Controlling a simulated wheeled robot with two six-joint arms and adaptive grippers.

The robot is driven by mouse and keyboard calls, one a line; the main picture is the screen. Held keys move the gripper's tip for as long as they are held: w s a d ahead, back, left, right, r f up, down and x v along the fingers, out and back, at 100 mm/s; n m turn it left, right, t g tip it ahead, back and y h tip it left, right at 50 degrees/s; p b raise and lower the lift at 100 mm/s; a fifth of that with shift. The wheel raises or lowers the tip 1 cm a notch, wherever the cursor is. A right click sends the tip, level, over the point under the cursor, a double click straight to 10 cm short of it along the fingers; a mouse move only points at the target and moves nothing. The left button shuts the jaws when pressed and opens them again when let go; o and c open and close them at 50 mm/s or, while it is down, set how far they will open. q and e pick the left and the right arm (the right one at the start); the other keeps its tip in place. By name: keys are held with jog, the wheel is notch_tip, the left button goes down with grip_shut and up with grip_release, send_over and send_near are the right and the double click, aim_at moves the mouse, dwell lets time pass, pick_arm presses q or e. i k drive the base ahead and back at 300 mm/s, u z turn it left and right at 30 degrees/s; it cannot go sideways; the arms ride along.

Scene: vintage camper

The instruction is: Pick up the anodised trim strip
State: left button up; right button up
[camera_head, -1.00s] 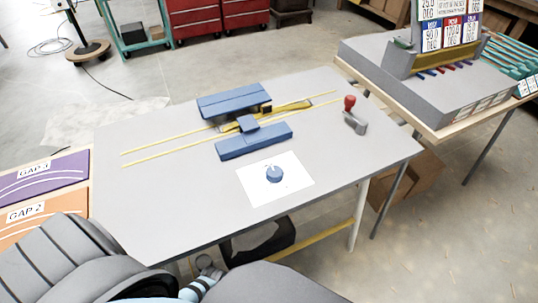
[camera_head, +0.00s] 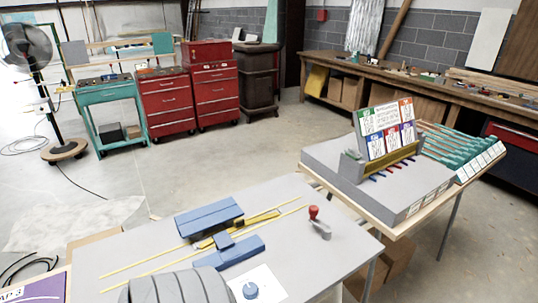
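I cannot tell for certain which piece is the anodised trim strip. A gold-yellow bar (camera_head: 262,217) lies between two blue blocks, the rear block (camera_head: 209,217) and the front block (camera_head: 232,253), on the grey table (camera_head: 130,252). A small blue piece (camera_head: 223,241) sits across the middle. Several teal strips (camera_head: 455,141) lie side by side in a rack on the right-hand table. Neither of my gripper tips shows.
A red-handled clamp (camera_head: 316,222) and a white sheet with a blue knob (camera_head: 250,290) are on the grey table. Red cabinets (camera_head: 165,100), a teal cart (camera_head: 108,112) and a workbench (camera_head: 430,85) stand behind open floor.

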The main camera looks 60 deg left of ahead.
aim_at(240, 223)
jog(key=z, duration=0.05)
jog(key=i, duration=2.25)
jog(key=u, duration=2.8)
